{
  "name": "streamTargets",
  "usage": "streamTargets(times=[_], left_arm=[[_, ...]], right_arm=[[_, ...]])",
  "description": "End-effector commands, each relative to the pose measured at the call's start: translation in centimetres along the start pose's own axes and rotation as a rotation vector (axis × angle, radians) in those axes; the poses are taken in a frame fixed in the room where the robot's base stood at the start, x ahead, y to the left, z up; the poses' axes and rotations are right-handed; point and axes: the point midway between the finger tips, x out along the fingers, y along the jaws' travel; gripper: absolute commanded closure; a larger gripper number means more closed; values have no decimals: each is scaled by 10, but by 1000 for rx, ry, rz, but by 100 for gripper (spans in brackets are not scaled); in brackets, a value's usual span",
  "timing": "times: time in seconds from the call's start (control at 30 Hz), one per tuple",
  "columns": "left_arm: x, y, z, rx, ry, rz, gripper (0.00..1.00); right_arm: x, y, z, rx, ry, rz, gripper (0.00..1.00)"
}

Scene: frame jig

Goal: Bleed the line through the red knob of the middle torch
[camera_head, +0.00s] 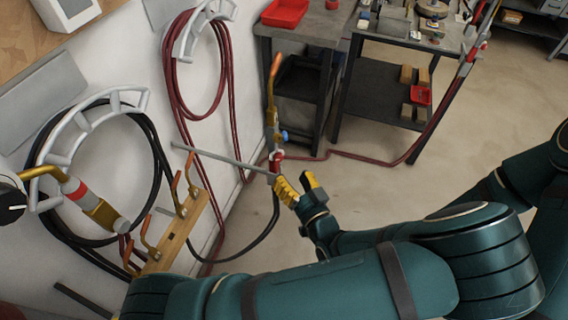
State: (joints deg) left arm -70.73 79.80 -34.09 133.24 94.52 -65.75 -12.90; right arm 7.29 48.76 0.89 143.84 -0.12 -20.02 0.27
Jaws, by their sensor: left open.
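The middle torch (271,105) stands near upright at the end of a grey metal bar (225,160) that reaches out from the wall side. It has a brass body, an orange-brown tip, a blue knob (284,135) and a red knob (277,158) low on it. My left gripper (298,182) is open, with its yellow fingers just below and right of the red knob. One finger overlaps the bar's end in the picture; I cannot tell whether it touches. My right gripper is not in view.
Another torch (92,205) is at the left, with a black hose (158,150) on a rack. A third torch (478,40) is at the upper right. A wooden board with hooks (178,232) stands below the bar.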

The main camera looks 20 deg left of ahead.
Motion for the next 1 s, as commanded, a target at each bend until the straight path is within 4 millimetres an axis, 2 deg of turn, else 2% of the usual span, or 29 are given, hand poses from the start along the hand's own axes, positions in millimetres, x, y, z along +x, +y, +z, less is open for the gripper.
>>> streamTargets(times=[0.1,0.3,0.73,0.87,1.0], left_arm=[[-19,0,0,-1,0,2,43],[-34,0,0,0,0,-1,43],[-33,1,5,8,-24,12,43],[-22,9,29,38,-141,72,43],[-12,21,75,74,-376,200,43]], right_arm=[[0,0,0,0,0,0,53],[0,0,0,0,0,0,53],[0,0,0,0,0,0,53],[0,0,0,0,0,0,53],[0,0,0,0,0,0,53]])
